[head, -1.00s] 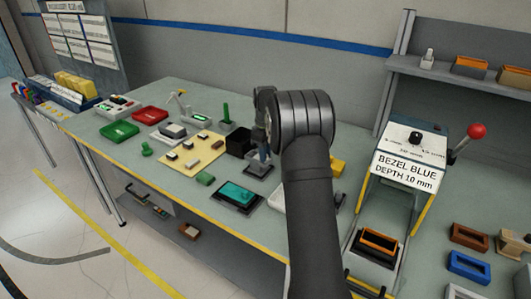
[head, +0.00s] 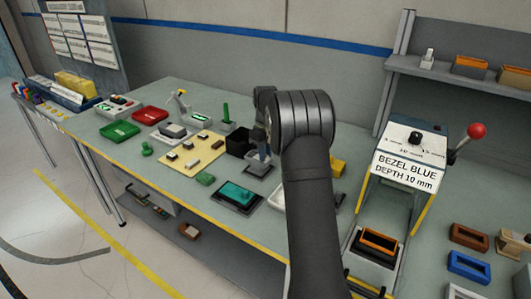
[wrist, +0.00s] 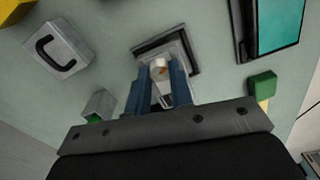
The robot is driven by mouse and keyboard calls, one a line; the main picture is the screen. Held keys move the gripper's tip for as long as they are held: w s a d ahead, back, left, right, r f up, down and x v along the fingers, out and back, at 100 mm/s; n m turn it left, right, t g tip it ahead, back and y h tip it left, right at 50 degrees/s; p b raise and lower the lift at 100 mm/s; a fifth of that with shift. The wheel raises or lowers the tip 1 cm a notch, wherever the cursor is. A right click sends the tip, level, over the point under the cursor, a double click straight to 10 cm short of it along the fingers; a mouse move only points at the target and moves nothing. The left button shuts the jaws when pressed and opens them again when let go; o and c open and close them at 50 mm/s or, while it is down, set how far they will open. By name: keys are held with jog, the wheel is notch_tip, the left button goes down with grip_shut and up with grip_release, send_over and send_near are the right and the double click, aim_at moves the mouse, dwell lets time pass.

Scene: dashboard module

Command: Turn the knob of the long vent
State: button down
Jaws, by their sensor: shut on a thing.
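The vent's body is too hidden to make out. In the head view, my gripper (head: 261,152) points down at this holder, and my arm covers part of it.
A teal-screened device (head: 238,194) lies near the front edge. A black box (head: 239,142) and a beige board with small parts (head: 207,158) stand left of my gripper. The wrist view shows a grey block with a black handle (wrist: 58,48). A labelled press (head: 405,170) stands right.

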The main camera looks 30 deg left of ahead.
jog(key=shift+m, duration=2.5)
dwell(2.0)
jog(key=c, duration=1.3)
grip_release()
jog(key=shift+o, duration=0.2)
notch_tip(320, 180, up, 18)
jog(key=shift+f, duration=0.25)
